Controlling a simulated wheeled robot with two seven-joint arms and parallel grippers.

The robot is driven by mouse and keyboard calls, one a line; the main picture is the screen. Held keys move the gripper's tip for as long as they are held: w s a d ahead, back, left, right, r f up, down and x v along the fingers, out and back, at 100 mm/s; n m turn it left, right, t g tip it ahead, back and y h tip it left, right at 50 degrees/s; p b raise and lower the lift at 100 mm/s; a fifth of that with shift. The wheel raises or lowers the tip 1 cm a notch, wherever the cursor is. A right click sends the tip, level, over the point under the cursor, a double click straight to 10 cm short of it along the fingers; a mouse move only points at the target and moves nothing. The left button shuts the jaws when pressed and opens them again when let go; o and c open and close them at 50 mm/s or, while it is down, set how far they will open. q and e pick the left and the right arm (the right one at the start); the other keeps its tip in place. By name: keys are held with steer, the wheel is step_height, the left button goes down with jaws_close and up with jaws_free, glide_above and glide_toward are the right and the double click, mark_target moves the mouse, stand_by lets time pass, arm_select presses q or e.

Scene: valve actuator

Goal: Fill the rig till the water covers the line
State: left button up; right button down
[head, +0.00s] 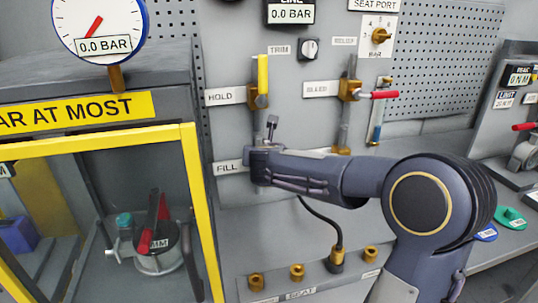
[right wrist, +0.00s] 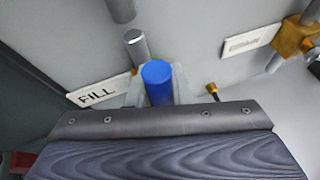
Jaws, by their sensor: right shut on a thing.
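My right gripper (head: 262,165) is at the panel beside the FILL label (head: 228,168). In the right wrist view it is shut on a blue handle (right wrist: 157,82), which stands up between its fingers next to the FILL label (right wrist: 97,94). The handle is hidden behind my gripper in the head view. The rig's valve (head: 158,246), with a red pointer, stands inside the yellow-framed cabinet. A thin clear tube (head: 376,127) on the panel is bluish in its lower part; I cannot make out a line or exact water level. My left gripper is not in view.
The yellow HOLD lever (head: 263,74) points up above my gripper. A red-handled lever (head: 379,95) lies sideways by the tube. The round gauge (head: 98,25) reads 0.0 BAR. Brass ports (head: 297,271) and a black hose (head: 318,222) are below my arm.

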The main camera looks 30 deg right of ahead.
steer(key=shift+a+f, duration=0.1)
stand_by(0.4)
steer(key=c, duration=1.3)
jaws_free()
steer(key=v, duration=0.7)
steer(key=shift+s+a, duration=0.2)
steer(key=shift+s, duration=0.1)
